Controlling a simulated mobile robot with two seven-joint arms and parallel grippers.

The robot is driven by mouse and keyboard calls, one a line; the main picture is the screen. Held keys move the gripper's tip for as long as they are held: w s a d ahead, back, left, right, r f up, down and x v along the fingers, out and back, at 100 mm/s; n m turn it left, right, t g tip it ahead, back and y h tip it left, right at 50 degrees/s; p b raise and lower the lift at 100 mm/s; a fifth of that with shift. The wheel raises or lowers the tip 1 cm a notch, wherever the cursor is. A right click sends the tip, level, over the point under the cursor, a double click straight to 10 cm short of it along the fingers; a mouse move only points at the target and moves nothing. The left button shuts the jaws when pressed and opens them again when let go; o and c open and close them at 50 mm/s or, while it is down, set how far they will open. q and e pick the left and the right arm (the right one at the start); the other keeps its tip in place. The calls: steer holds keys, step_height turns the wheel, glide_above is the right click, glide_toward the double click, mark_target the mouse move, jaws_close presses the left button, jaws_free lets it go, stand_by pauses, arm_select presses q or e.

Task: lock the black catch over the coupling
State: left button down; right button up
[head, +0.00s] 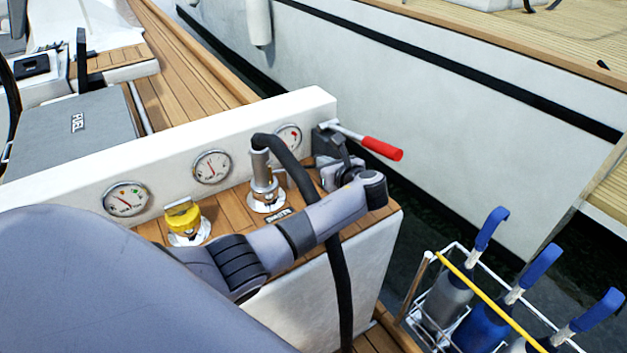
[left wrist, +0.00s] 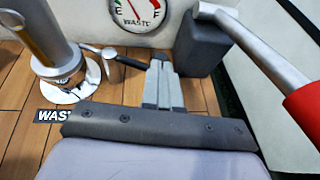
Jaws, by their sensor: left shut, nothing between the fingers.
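The metal coupling (head: 264,182) stands upright on a round deck fitting marked WASTE, with a black hose on its top. It also shows at the left of the left wrist view (left wrist: 45,45). The black catch (left wrist: 128,61) sticks out to the right from beside the coupling, low over the teak, with its free end near my fingertips. My left gripper (left wrist: 160,72) is shut and empty, just right of the catch; I cannot tell whether they touch. In the head view my left gripper (head: 343,165) is partly hidden by my wrist. My right gripper is out of view.
A black block with a red-handled lever (head: 382,149) stands right behind my left gripper. A yellow cap (head: 183,217) sits left of the coupling. Gauges line the white wall (head: 165,170) behind. The black hose (head: 340,290) hangs down in front. A wire rack (head: 455,255) stands lower right.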

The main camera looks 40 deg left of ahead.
arm_select(q)
steer(key=shift+w+n+g, duration=0.3)
steer(key=shift+g, duration=0.1)
steer(key=shift+w+a+b, duration=0.35)
steer(key=shift+w+a, duration=0.3)
steer(key=shift+w, duration=0.2)
steer(key=shift+a, duration=0.1)
steer(key=shift+s+r+p, duration=0.15)
steer(key=shift+s+p, duration=0.05)
steer(key=shift+p, duration=0.45)
steer(key=shift+s+a+p, duration=0.2)
steer(key=shift+s+p, duration=0.3)
steer(key=shift+p, duration=0.3)
steer(key=shift+d, duration=0.1)
